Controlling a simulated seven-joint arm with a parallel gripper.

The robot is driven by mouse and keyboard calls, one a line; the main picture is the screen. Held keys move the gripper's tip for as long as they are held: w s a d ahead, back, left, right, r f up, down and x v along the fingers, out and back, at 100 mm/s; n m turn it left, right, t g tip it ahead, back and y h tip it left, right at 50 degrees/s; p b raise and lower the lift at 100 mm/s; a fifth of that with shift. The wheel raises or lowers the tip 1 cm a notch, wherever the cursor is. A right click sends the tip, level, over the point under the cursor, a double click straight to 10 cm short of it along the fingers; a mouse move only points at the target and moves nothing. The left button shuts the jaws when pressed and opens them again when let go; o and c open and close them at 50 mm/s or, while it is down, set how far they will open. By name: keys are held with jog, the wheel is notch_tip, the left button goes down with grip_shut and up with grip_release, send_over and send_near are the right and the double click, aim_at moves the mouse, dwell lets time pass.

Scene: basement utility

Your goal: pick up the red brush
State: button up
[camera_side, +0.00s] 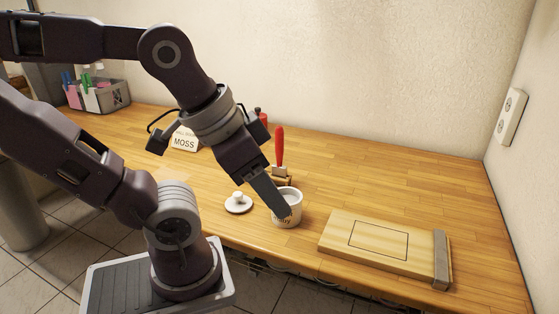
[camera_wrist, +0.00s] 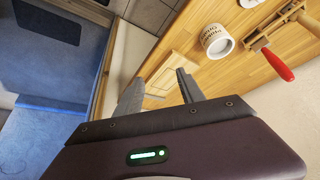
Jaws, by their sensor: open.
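The red brush's handle (camera_side: 279,146) stands upright behind the white mug in the side view. Its lower end meets a small wooden block (camera_side: 284,180), partly hidden by my gripper. In the wrist view the red handle (camera_wrist: 278,66) is at the upper right, beside the wooden block (camera_wrist: 292,14). No bristles can be made out. My gripper (camera_side: 283,209) points down in front of the mug in the side view, apart from the brush. In the wrist view its fingers (camera_wrist: 157,90) are spread and empty, left of the brush.
The white mug (camera_side: 298,209) stands close to my fingers, with a white lid (camera_side: 239,206) beside it. A wooden board (camera_side: 345,248) with a grey strip lies to the right. A MOSS card (camera_side: 185,143) and a grey caddy (camera_side: 116,95) are at the left. Back-right table is clear.

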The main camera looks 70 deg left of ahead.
jog(key=w+a+r+n+g, duration=0.2)
jog(key=w+a+r+n, duration=0.1)
jog(key=w+a+n, duration=0.5)
jog(key=w+a+f+n+g, duration=0.1)
jog(key=a+n, duration=0.3)
jog(key=a, duration=0.3)
jog(key=w+a+f+n+g, duration=0.1)
jog(key=w+a+f+n, duration=0.1)
jog(key=a+n, duration=0.2)
jog(key=w+a+f+n+g, duration=0.1)
jog(key=a+n, duration=0.3)
jog(key=a, duration=0.6)
jog(key=shift+w+a+f+g, duration=0.3)
jog(key=shift+w+f, duration=0.2)
jog(key=shift+f, duration=0.25)
send_over(280, 166)
jog(key=a, duration=0.1)
notch_tip(280, 166, down, 6)
jog(key=shift+w+a+f, duration=0.1)
jog(key=shift+f, duration=0.3)
grip_shut()
